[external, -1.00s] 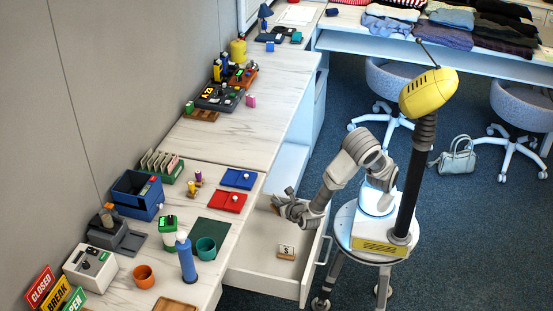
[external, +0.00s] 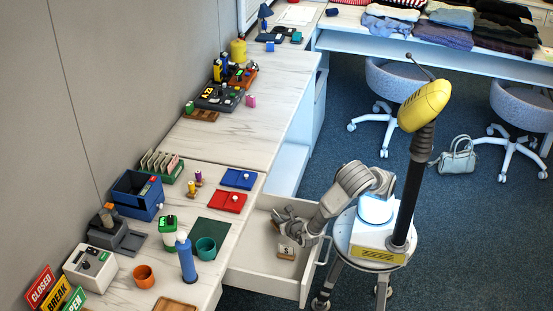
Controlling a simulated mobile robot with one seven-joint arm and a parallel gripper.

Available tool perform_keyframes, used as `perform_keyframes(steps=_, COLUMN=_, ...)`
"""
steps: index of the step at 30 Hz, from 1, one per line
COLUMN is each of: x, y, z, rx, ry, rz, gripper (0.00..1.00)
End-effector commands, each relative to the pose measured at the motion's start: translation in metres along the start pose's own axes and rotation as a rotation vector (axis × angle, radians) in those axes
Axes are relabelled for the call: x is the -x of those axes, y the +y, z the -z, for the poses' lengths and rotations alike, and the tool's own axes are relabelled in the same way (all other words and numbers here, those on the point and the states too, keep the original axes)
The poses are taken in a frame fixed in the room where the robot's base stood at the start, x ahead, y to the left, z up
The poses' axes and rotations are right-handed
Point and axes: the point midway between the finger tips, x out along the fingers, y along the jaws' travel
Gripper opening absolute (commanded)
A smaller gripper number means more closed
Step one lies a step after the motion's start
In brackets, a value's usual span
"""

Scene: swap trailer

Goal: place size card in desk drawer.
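The size card (external: 286,252), a small pale block marked "S", lies inside the open desk drawer (external: 262,280), near its front right. The drawer is pulled out from under the desk at the lower middle. My gripper (external: 284,236) is down inside the drawer, just above and beside the card. At this size I cannot tell whether its fingers touch the card or whether they are open or shut. Part of the card's upper edge lies close to or behind the gripper.
The drawer floor around the card is bare. A chair (external: 395,85) stands behind my arm.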

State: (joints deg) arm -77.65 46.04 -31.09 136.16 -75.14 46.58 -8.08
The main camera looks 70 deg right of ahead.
Motion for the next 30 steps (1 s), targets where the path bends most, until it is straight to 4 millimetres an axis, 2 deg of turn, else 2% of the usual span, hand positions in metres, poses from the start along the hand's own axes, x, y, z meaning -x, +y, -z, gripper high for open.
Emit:
perform_keyframes(steps=13, x=-0.005, y=-0.001, z=0.011, rx=0.003, ry=-0.002, rz=0.001, gripper=0.0)
perform_keyframes(steps=15, x=-0.005, y=-0.001, z=0.011, rx=0.002, ry=-0.002, rz=0.001, gripper=0.15)
perform_keyframes(steps=18, x=-0.004, y=0.0, z=0.011, rx=0.002, ry=-0.001, rz=0.001, gripper=0.33)
perform_keyframes(steps=26, x=-0.004, y=0.0, z=0.01, rx=0.001, ry=-0.001, rz=0.0, gripper=0.33)
perform_keyframes(steps=30, x=0.0, y=0.0, z=0.001, rx=0.0, ry=0.0, rz=-0.001, gripper=0.33)
